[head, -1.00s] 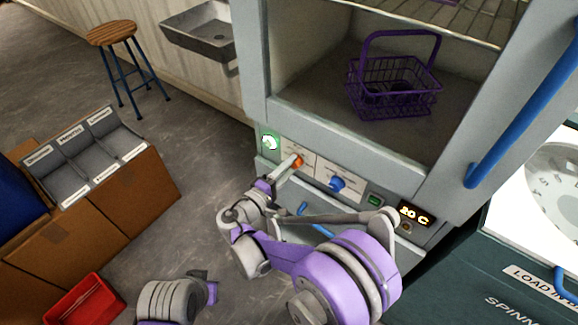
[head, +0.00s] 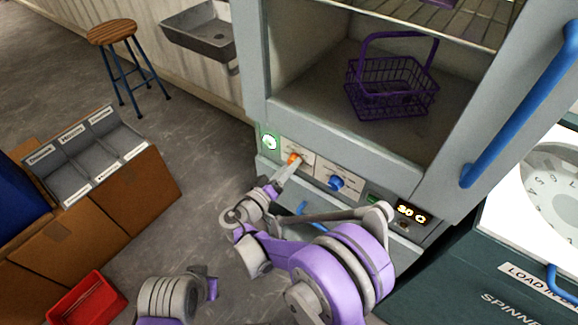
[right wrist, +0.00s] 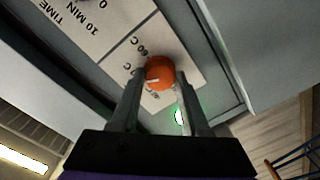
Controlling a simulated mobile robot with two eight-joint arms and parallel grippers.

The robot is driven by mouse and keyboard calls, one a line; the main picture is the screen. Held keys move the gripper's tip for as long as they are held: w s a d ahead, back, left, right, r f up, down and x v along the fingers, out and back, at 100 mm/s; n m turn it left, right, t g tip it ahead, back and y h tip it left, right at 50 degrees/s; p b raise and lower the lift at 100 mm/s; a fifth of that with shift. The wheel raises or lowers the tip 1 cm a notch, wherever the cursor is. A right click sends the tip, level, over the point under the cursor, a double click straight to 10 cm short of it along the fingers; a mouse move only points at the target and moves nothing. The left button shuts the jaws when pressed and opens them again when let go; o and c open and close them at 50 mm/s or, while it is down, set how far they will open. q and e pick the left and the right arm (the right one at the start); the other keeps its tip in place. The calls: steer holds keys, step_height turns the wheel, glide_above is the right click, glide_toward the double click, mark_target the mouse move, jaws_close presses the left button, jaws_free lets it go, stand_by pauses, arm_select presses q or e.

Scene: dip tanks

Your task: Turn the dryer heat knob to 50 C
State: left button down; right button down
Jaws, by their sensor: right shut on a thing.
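The orange heat knob (head: 294,158) is on the left of the dryer's control panel (head: 312,174). In the right wrist view the knob (right wrist: 160,73) sits between my fingers, with a pale pointer mark on it and a "60 C" label beside it. My right gripper (head: 288,168) is shut on the knob; its fingers (right wrist: 159,88) are on both sides of it.
A blue knob (head: 337,183) is to the right of the orange one. A green light (head: 269,142) is at its left. A purple basket (head: 392,98) stands in the open dryer. A blue handle (head: 520,105) is at the right. A red bin (head: 85,302) is on the floor.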

steer(key=shift+r, duration=0.1)
stand_by(0.3)
steer(key=shift+c, duration=1.9)
jaws_free()
